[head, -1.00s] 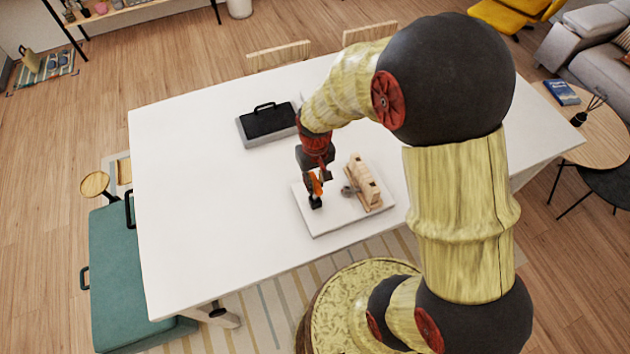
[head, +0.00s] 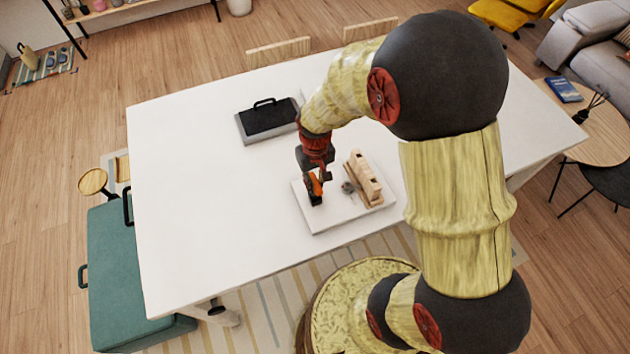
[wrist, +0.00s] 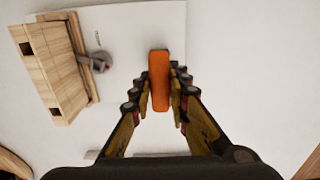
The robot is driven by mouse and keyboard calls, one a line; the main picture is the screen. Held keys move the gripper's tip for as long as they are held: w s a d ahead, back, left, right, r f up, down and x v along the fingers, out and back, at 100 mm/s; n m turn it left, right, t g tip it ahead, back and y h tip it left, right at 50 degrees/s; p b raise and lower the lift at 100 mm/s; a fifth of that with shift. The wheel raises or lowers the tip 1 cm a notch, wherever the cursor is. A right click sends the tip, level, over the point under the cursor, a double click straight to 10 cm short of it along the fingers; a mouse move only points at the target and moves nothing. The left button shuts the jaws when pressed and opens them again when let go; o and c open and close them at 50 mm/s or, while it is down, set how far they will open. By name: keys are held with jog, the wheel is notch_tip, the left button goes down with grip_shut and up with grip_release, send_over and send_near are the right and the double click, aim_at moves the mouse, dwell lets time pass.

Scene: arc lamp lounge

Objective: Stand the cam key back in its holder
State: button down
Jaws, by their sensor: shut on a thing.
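My gripper (wrist: 160,88) is shut on an orange bar (wrist: 159,72), which I take to be the cam key's handle. The bar lies between the two fingers in the wrist view, and its lower part is hidden. In the head view my gripper (head: 315,196) is low over the left part of a white board (head: 333,220). A pale wooden block with square holes (head: 365,176), likely the holder, stands to its right, apart from it. The block also shows at the upper left of the wrist view (wrist: 55,70). A grey round cam (wrist: 100,62) sits beside the block.
The board lies on a large white table (head: 200,200), mostly clear. A black-topped grey case with a handle (head: 268,121) lies behind my gripper. A teal case (head: 125,270) stands beyond the table's left edge.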

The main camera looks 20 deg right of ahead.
jog(key=shift+f, duration=0.1)
jog(key=c, duration=1.7)
grip_release()
jog(key=shift+o, duration=0.3)
notch_tip(320, 180, up, 12)
jog(key=s+r+t+b, duration=0.4)
jog(key=s+t+b, duration=0.1)
jog(key=s+b, duration=0.8)
jog(key=shift+s+r+t, duration=0.15)
jog(key=shift+s+t, duration=0.15)
jog(key=shift+s, duration=0.2)
